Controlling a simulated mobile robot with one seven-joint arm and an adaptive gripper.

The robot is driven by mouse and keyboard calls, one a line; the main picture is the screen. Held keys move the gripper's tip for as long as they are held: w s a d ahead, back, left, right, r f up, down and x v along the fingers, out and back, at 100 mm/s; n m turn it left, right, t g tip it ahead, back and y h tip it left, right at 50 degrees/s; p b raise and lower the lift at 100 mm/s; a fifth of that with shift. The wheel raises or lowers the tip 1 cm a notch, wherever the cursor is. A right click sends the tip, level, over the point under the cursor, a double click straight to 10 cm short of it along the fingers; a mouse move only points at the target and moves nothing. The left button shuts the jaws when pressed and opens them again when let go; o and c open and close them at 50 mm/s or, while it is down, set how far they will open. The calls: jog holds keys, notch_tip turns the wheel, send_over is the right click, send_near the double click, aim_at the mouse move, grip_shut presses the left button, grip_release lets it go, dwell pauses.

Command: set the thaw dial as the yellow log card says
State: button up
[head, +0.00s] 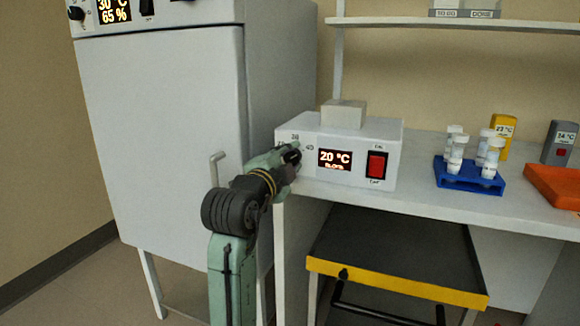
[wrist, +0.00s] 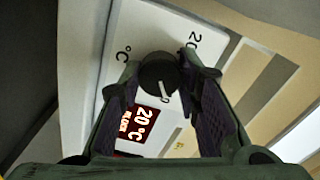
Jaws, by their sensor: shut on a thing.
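The thaw block (head: 350,180) is a white box on the bench with a lit display (head: 335,159) reading 20 °C. The display also shows in the wrist view (wrist: 138,124). My gripper (head: 292,157) is at the left of the block's front face. In the wrist view my gripper (wrist: 160,80) is shut on the dark round dial (wrist: 158,85), a finger on either side. The dial has a pale pointer line, and a printed 20 lies near it. The yellow log card (head: 504,119) stands at the back right; its small print looks like 22 °C.
A red rocker switch (head: 376,165) is right of the display. A blue rack (head: 470,179) of white-capped vials, a grey card (head: 559,143) and an orange tray (head: 555,184) stand further right. A large white cabinet (head: 160,130) is left. A yellow-edged dark cart (head: 395,262) is under the bench.

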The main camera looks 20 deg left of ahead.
jog(key=shift+m+b, duration=0.3)
jog(key=shift+m, duration=0.3)
jog(key=o, duration=1.1)
jog(key=shift+o, duration=0.2)
jog(key=shift+s, duration=0.1)
jog(key=s, duration=1.2)
jog(key=shift+a, duration=0.15)
jog(key=shift+w, duration=0.1)
